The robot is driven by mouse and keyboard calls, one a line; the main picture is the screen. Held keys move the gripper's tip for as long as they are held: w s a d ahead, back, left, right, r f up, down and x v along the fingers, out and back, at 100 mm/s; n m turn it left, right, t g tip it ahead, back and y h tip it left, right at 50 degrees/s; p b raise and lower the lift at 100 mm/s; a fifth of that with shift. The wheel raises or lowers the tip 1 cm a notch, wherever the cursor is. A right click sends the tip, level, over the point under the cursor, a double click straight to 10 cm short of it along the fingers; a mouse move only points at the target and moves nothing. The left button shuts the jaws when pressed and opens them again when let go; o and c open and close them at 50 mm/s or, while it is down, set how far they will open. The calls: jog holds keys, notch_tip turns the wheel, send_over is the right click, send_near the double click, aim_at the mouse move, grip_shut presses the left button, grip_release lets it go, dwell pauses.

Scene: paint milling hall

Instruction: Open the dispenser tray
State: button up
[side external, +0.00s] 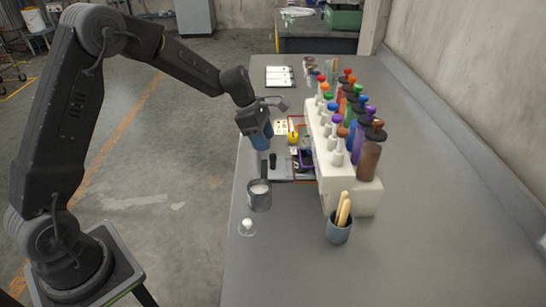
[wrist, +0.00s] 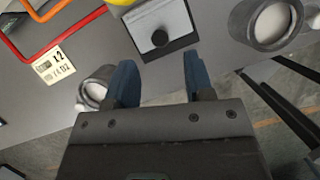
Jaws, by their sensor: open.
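The dispenser is a pale block (side external: 352,197) with rows of coloured bottles on top. A flat grey tray with a dark edge and a round black knob shows at the top of the wrist view (wrist: 160,38). The knob also shows in the side view (side external: 273,160), left of the block. I cannot tell how far out the tray stands. My gripper (wrist: 160,78) has two blue fingers apart with nothing between them. The knob lies just beyond the fingertips, roughly centred between them, and apart from them. In the side view my gripper (side external: 260,138) hangs above the bench near the knob.
A grey cup (side external: 259,195) and a small white-topped item (side external: 247,227) stand at the near left. A holder with wooden sticks (side external: 338,229) stands at the front. Red-orange frames (wrist: 50,45) and a printed card (wrist: 54,67) lie beside the tray. The right bench is clear.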

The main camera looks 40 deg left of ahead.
aim_at(271, 155)
jog(key=x, duration=0.6)
jog(key=shift+d+f, duration=0.15)
jog(key=shift+f, duration=0.25)
jog(key=shift+c, duration=0.5)
grip_shut()
